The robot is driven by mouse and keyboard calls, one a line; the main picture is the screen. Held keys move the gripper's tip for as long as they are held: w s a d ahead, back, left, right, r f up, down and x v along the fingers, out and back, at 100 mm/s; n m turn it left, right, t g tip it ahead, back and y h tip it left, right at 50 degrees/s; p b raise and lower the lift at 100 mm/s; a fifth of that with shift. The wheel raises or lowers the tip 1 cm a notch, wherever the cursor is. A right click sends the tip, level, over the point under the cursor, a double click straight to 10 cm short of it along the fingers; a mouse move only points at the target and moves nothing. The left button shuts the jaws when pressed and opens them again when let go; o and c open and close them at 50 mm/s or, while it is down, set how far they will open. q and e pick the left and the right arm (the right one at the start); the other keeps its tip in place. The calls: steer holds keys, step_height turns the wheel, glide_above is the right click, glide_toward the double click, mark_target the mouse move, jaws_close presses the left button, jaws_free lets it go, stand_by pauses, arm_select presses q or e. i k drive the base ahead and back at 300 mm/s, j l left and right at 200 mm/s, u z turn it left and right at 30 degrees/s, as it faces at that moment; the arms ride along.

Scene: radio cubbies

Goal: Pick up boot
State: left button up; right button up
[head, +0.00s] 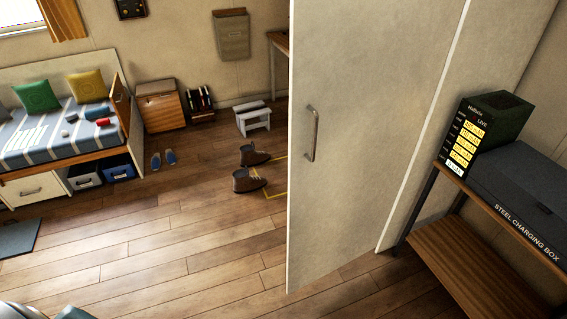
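Two brown ankle boots stand on the wooden floor near the middle of the head view. The nearer boot (249,181) is upright, with its toe pointing right at a yellow outline marked on the floor. The farther boot (254,155) stands just behind it, also by the yellow line. Both boots are apart from any part of me. Neither of my grippers shows in this view. Only a small grey piece of my own body shows at the bottom left corner.
An open pale door (370,130) hides the floor to the right of the boots. A white step stool (252,118) and blue slippers (163,159) stand beyond. A bed (62,140) is at left, a shelf with a steel charging box (520,195) at right. The foreground floor is clear.

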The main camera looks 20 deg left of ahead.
mark_target(243, 183)
steer(key=i+j+u, duration=1)
steer(key=i+u, duration=0.55)
steer(key=i+z, duration=0.15)
steer(key=i, duration=0.3)
steer(key=i+j+z, duration=0.15)
steer(key=i, duration=0.35)
steer(key=i+j+z, duration=0.1)
steer(key=i, duration=0.35)
steer(key=j, duration=0.1)
